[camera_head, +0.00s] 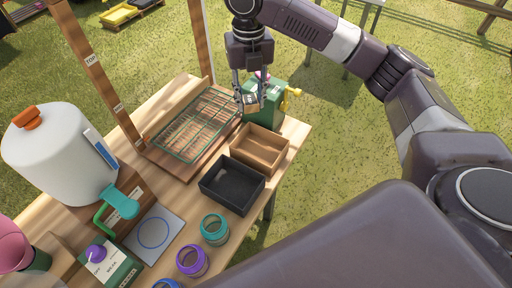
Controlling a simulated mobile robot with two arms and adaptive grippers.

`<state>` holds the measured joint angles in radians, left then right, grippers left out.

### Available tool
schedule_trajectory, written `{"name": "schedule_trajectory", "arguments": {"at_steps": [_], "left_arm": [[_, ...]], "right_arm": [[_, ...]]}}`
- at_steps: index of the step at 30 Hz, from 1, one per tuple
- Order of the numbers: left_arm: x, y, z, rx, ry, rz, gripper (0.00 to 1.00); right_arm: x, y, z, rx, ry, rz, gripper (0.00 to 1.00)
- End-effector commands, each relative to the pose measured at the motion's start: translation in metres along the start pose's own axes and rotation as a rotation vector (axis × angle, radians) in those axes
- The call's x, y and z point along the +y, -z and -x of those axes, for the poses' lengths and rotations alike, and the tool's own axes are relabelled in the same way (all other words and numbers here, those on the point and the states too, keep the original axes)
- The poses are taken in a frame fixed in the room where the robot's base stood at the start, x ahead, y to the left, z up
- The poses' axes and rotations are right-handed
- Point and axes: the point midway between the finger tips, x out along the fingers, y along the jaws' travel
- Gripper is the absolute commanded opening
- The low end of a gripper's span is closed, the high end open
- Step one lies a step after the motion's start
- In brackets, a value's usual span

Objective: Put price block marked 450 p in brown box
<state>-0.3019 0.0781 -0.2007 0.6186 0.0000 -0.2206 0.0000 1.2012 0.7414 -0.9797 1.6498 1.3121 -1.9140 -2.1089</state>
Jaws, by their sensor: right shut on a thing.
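My right gripper (249,98) reaches down from the top centre and is shut on a small block (251,105). The block looks tan with a pale face; any marking on it is too small to read, so I cannot tell whether it is the 450 p block. The gripper holds it above the table's far right part, behind the brown box. The open brown box (259,148) sits near the table's right edge and looks empty. My left gripper is not in view.
A black box (231,186) stands in front of the brown box. A green box with a yellow handle (290,98) is close behind the gripper. A wire rack (198,124) lies to the left. Jars (215,229), a white dispenser (60,155) and a wooden post (97,70) stand nearer left.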

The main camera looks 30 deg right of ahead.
Motion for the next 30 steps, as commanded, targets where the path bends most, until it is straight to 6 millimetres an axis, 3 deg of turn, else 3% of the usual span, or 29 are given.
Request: {"name": "schedule_trajectory", "arguments": {"at_steps": [13, 30], "left_arm": [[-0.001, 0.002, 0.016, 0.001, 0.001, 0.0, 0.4], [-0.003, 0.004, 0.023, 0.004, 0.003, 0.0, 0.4]], "right_arm": [[-0.001, 0.002, -0.115, 0.005, 0.002, -0.003, 0.12], [-0.001, 0.001, -0.183, 0.001, 0.001, -0.003, 0.12]]}}
